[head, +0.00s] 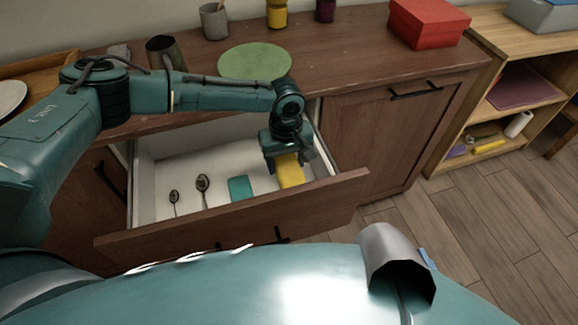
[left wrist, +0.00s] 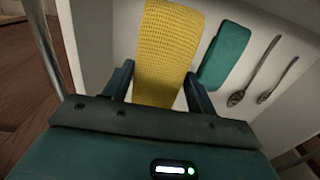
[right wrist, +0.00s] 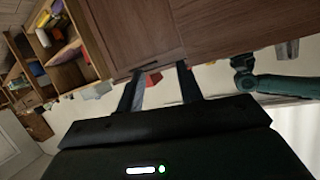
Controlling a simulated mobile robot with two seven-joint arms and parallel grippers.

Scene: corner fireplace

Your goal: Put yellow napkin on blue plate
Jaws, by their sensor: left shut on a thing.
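The yellow napkin (head: 291,172) is in the open drawer, near its right end. My left gripper (head: 287,158) reaches down into the drawer and is shut on it. In the left wrist view the textured yellow napkin (left wrist: 168,50) lies between the two fingers of the left gripper (left wrist: 159,78). I see no plate that is clearly blue. A round green plate or mat (head: 254,62) lies on the counter behind the drawer. My right gripper (right wrist: 160,72) shows only in the right wrist view, with its fingers apart and nothing between them.
The drawer (head: 235,225) also holds a teal folded cloth (head: 239,188) and two spoons (head: 203,184). The counter bears a red box (head: 429,20), a grey cup (head: 214,22) and a dark metal cup (head: 166,52). A white plate (head: 10,98) shows at the left edge.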

